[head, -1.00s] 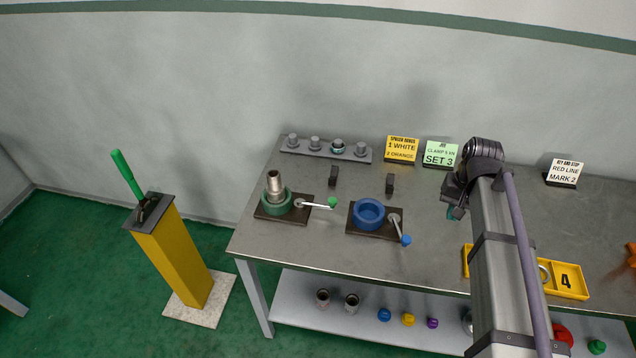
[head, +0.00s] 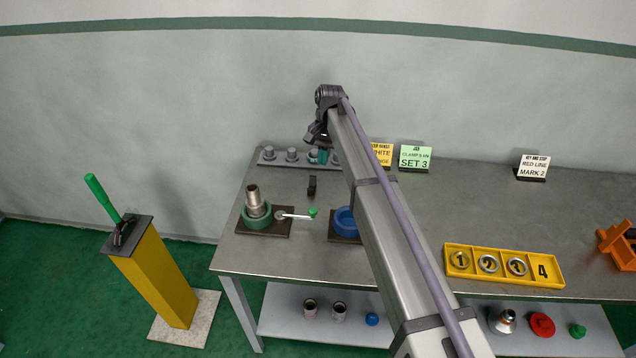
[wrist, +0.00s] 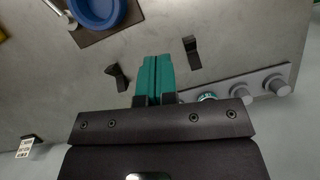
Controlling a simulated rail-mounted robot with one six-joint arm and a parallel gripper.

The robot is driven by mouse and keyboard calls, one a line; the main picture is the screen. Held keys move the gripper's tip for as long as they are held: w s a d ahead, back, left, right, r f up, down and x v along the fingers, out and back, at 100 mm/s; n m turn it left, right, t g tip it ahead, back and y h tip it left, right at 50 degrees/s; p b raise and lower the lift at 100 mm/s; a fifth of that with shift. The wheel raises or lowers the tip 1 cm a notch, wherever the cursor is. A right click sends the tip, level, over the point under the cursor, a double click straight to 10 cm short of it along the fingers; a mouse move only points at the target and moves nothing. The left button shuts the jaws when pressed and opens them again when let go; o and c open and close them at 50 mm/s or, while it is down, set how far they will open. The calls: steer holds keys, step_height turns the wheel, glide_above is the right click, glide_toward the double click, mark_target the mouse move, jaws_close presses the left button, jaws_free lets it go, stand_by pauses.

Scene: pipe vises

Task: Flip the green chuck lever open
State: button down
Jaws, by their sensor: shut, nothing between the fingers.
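The green chuck (head: 257,216) sits on a dark base plate on the left part of the bench, with a grey metal pipe (head: 254,196) standing in it. Its lever (head: 297,216), a pale bar with a green knob (head: 313,212), points to the right from a pivot beside the chuck. My gripper (head: 322,156) is above the back of the bench, behind and a little right of the lever, touching nothing that I can make out. In the wrist view its teal fingers (wrist: 155,75) are together and empty. The green chuck is not in the wrist view.
The blue chuck (wrist: 97,10) is partly hidden by my arm in the head view. Small dark upright blocks (wrist: 191,52) and a rail of grey pegs (wrist: 260,88) stand near my gripper. A yellow numbered tray (head: 502,264) is at right. A green-handled lever post (head: 150,262) stands left.

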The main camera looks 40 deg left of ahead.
steer(key=b+x, duration=0.9)
steer(key=x, duration=0.1)
steer(key=shift+f+b, duration=0.35)
steer(key=shift+f, duration=0.05)
steer(key=shift+s+d+r, duration=0.1)
steer(key=shift+s+d, duration=0.1)
steer(key=shift+s, duration=0.4)
steer(key=shift+s+d+r, duration=0.1)
steer(key=shift+s+d, duration=0.1)
steer(key=shift+s, duration=0.45)
steer(key=shift+s+d+r, duration=0.1)
steer(key=shift+s+d, duration=0.1)
steer(key=shift+s, duration=0.4)
